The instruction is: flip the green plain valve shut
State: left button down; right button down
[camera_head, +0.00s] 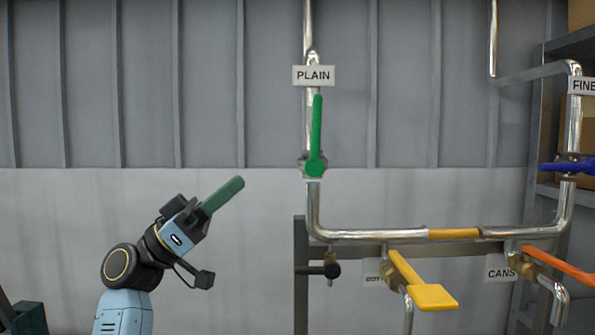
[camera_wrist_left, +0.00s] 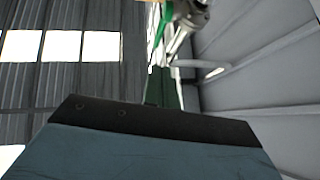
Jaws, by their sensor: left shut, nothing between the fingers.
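The green valve handle (camera_head: 317,125) stands upright, in line with the vertical metal pipe under the PLAIN sign (camera_head: 314,75). Its round hub (camera_head: 315,167) is at the lower end. My left gripper (camera_head: 239,183) is shut and empty, its dark green fingers pointing up and right. In the head view it is left of the handle and a little lower than the hub, with a clear gap. In the left wrist view, part of the green handle (camera_wrist_left: 162,24) shows at the top, beyond the fingers (camera_wrist_left: 163,88).
A yellow lever (camera_head: 422,282) juts out below the horizontal pipe (camera_head: 373,236). An orange lever (camera_head: 560,266) by the CANS sign (camera_head: 500,267) and a blue lever (camera_head: 567,167) are farther right. The wall left of the green handle is bare.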

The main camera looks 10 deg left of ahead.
aim_at(316, 129)
pick_arm(q)
jog(key=w+d+r+h+p, duration=0.1)
jog(key=w+d+r+p, duration=0.3)
jog(key=d+r, duration=0.5)
jog(key=shift+d+m+g+p, duration=0.2)
jog(key=shift+m+g+p, duration=0.2)
jog(key=shift+p, duration=0.85)
jog(key=shift+r, duration=0.1)
